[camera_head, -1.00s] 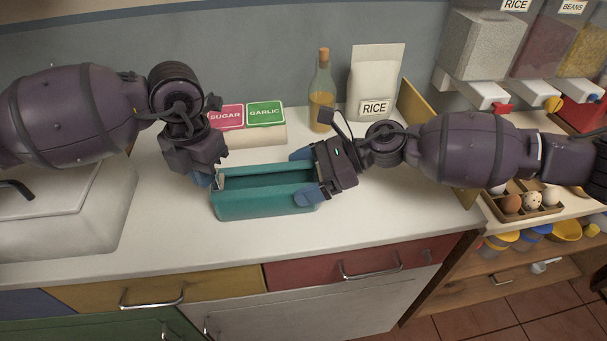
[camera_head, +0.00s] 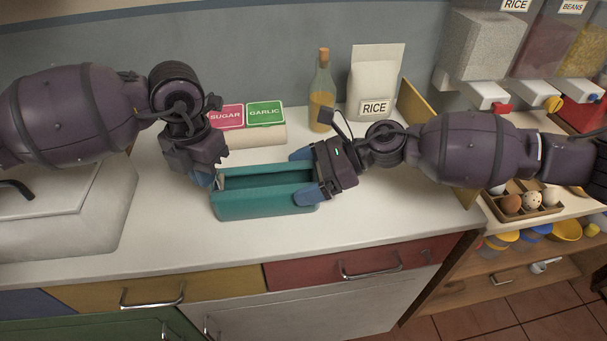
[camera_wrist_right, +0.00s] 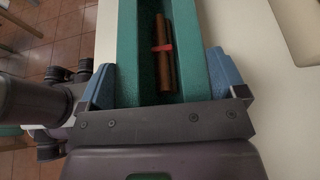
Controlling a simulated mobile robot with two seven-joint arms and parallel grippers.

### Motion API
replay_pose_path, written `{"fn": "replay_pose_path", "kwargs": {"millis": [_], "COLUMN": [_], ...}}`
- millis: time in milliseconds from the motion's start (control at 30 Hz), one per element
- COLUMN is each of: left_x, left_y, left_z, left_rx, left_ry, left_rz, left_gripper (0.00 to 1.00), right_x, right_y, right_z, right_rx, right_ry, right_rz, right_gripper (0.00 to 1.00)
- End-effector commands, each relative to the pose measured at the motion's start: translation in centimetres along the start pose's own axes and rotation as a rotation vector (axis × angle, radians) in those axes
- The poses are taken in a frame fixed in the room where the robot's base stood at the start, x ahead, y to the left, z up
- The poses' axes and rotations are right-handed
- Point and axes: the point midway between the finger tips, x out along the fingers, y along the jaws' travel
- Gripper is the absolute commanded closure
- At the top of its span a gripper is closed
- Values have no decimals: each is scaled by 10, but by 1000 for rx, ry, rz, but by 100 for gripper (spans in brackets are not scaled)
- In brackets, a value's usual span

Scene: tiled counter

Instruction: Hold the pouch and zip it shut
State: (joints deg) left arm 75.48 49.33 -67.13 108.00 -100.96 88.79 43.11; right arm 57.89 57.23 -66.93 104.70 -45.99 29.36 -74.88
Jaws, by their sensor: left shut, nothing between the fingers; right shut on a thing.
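The teal pouch (camera_head: 262,204) lies on the white counter with its long top opening apart. In the right wrist view the pouch (camera_wrist_right: 128,60) shows a brown bundle with a red band (camera_wrist_right: 164,50) inside it. My right gripper (camera_head: 307,173) is shut on the pouch's right end, with one blue finger at each long side; the fingers also show in the wrist view (camera_wrist_right: 165,82). My left gripper (camera_head: 207,179) is shut and empty at the pouch's left end, close to its upper left corner. The zip pull is hidden or too small to make out.
Behind the pouch lie the sugar and garlic packets (camera_head: 246,116), a bottle (camera_head: 321,95) and a rice bag (camera_head: 375,85). The counter in front of the pouch is clear.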

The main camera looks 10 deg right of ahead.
Motion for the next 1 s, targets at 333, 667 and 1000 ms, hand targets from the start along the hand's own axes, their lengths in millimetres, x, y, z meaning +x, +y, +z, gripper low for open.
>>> {"fn": "replay_pose_path", "kwargs": {"millis": [333,667,1000], "left_x": [0,0,0], "left_y": [-13,-25,-36], "left_z": [7,13,20], "left_rx": [2,2,2], "left_ry": [-1,-1,0], "left_rz": [-1,-1,-1], "left_gripper": [100,100,100], "right_x": [0,0,0], "right_y": [0,0,0], "right_z": [0,1,1], "right_rx": [0,0,-1], "right_ry": [-1,-1,-1], "right_rz": [0,0,0], "right_gripper": [34,34,34]}}
